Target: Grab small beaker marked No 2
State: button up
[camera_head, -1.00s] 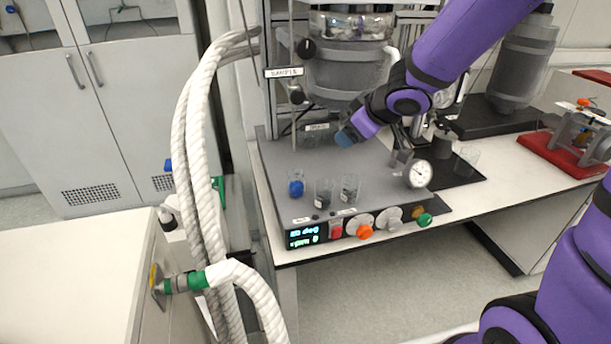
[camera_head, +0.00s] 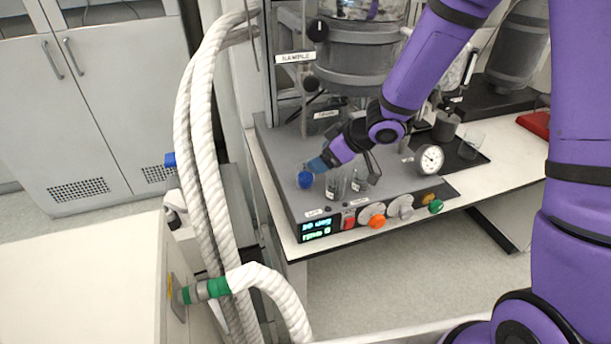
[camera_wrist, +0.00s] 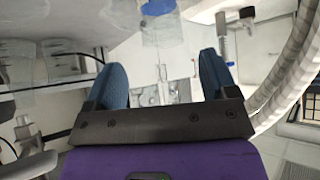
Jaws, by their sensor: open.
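Three small glass beakers stand near the front left of the grey reactor platform. One has blue contents (camera_head: 305,181); it also shows at the top of the wrist view (camera_wrist: 160,28). Two clear beakers with dark labels, a left one (camera_head: 334,191) and a right one (camera_head: 357,185), stand just right of it. Their numbers are too small to read, so I cannot tell which is No 2. My gripper (camera_head: 318,165) is low behind and above the beakers, close to the blue one. In the wrist view its blue fingers (camera_wrist: 163,68) are apart, with nothing between them.
The reactor vessel (camera_head: 357,60) and its frame rise behind the beakers. A dial gauge (camera_head: 430,159) stands to the right. Knobs and a display (camera_head: 317,229) line the platform's front. Thick white hoses (camera_head: 205,130) hang on the left. Another clear beaker (camera_head: 470,144) stands farther right.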

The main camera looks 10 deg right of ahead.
aim_at(305, 174)
jog(key=shift+x, duration=2.7)
jog(key=shift+s+a, duration=0.1)
jog(key=c, duration=1.1)
jog(key=shift+r, duration=0.15)
